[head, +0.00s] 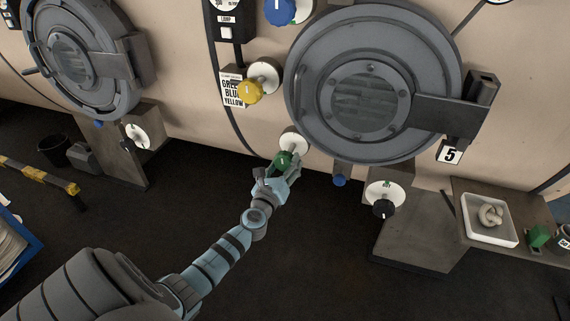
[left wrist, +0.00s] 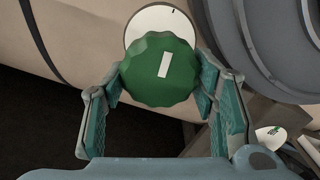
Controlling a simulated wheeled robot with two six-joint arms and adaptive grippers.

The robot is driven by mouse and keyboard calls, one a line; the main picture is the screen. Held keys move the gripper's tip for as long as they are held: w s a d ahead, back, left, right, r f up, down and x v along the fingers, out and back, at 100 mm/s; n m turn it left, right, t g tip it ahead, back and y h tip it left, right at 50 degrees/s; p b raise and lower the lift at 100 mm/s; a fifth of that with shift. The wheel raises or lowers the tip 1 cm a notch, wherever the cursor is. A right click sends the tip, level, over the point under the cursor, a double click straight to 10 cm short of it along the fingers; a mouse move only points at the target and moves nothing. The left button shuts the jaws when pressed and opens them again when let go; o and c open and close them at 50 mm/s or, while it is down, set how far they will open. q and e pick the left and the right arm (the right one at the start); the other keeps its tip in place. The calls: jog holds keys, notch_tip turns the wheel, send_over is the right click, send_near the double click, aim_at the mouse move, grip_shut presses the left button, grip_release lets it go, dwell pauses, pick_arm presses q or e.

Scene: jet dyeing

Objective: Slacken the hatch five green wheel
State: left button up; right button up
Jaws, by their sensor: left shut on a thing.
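The green wheel (head: 283,160) sits on a white round dial plate (head: 295,143) at the lower left of the round hatch (head: 366,100). The hatch bears the number 5 label (head: 450,155). My left gripper (head: 279,170) is shut on the green wheel. In the left wrist view the green wheel (left wrist: 158,70) fills the space between the two fingers, and its white mark points nearly upright, leaning slightly right. The white dial plate (left wrist: 163,25) shows behind it with a small dark mark at its top. My right gripper is in neither view.
A yellow wheel (head: 249,91) and a blue wheel (head: 279,10) stand above the green one. A black knob (head: 383,208) is at the lower right. A shelf holds a white tray (head: 490,238). Another hatch (head: 75,55) is at the left.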

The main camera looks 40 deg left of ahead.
pick_arm(q)
jog(key=shift+f+m, duration=0.1)
jog(key=shift+m, duration=0.5)
jog(key=o, duration=1.2)
jog(key=shift+c, duration=0.2)
jog(key=v, duration=1.2)
